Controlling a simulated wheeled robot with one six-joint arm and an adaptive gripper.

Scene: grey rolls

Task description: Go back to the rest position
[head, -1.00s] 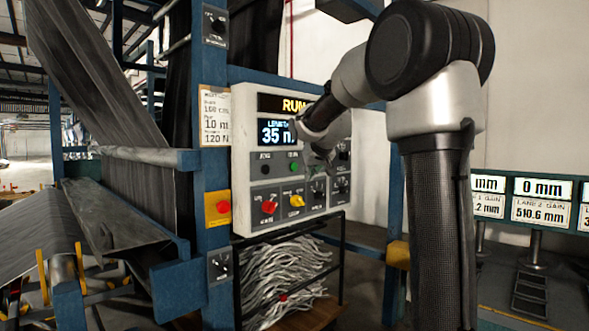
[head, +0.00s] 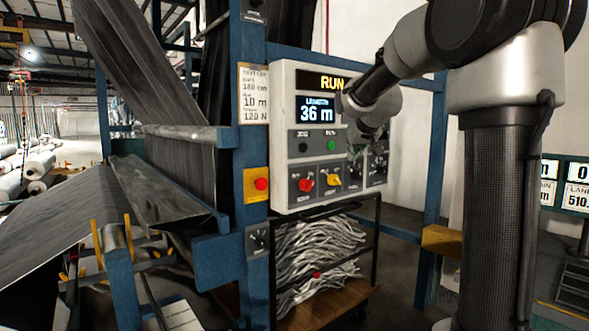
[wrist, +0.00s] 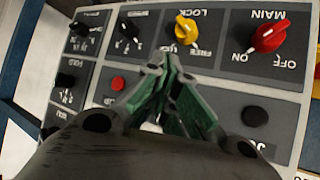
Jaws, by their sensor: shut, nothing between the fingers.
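My gripper (head: 358,152) is in front of the right part of the grey control panel (head: 284,165). In the wrist view its green-padded fingers (wrist: 162,68) are closed together and hold nothing. Behind them the panel appears upside down, with a red MAIN knob (wrist: 268,38), a yellow knob (wrist: 187,28) and a red button (wrist: 118,84). The fingertips overlap the panel in the picture; whether they touch it I cannot tell. In the head view the display (head: 316,110) reads RUN and 36 m.
A blue frame post (head: 252,205) stands left of the panel, with a red button on a yellow plate (head: 257,185). Grey sheet (head: 70,215) runs over rollers at left. A rack of grey strips (head: 310,255) stands below the panel. Readout screens (head: 567,186) are at right.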

